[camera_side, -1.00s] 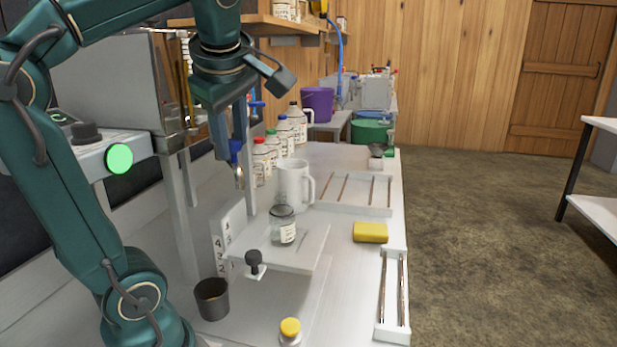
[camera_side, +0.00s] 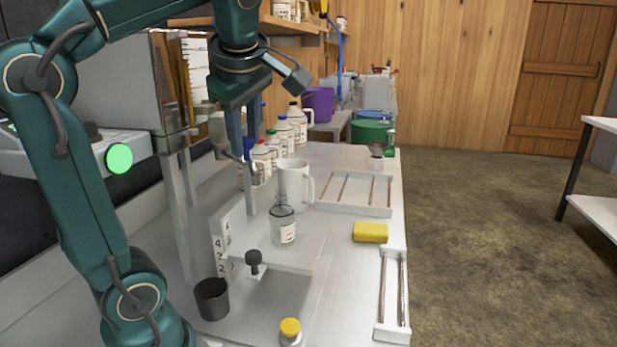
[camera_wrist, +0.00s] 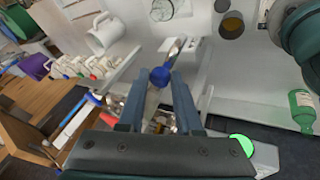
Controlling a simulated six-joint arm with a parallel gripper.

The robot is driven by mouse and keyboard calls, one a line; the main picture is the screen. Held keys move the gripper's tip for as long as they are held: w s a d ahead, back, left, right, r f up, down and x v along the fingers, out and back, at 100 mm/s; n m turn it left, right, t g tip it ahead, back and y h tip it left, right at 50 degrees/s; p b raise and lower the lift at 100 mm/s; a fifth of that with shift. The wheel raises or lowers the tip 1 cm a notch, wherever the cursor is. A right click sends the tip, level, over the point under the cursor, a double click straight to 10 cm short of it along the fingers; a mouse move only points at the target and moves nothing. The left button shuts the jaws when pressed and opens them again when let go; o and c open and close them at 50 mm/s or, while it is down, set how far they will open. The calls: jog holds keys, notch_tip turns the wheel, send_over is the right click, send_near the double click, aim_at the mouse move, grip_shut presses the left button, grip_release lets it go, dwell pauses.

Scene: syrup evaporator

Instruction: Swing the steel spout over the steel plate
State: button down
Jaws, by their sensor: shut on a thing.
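My gripper (camera_side: 246,150) is shut on the blue knob (camera_wrist: 160,76) of the steel spout (camera_wrist: 175,46). The knob sits between the two fingertips in the wrist view, and the spout reaches out beyond it toward a glass jar (camera_wrist: 162,10). In the side view the spout is small and partly hidden by the fingers, high above the left rear of the steel plate (camera_side: 300,257). The plate is a raised flat shelf, and the jar (camera_side: 283,230) stands upright on it. I cannot tell whether the spout's tip is over the plate.
A white mug (camera_side: 293,180) stands behind the jar, near several capped jugs (camera_side: 297,122). A dark cup (camera_side: 211,300) and a yellow-capped bottle (camera_side: 290,330) are in front. A yellow sponge (camera_side: 370,232) and rod trays (camera_side: 393,300) lie on the right. The evaporator (camera_side: 110,90) is at left.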

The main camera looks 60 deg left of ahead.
jog(key=shift+w, duration=0.1)
jog(key=shift+w+a, duration=0.2)
jog(key=shift+w, duration=0.3)
jog(key=shift+w+a, duration=0.15)
jog(key=shift+w, duration=0.3)
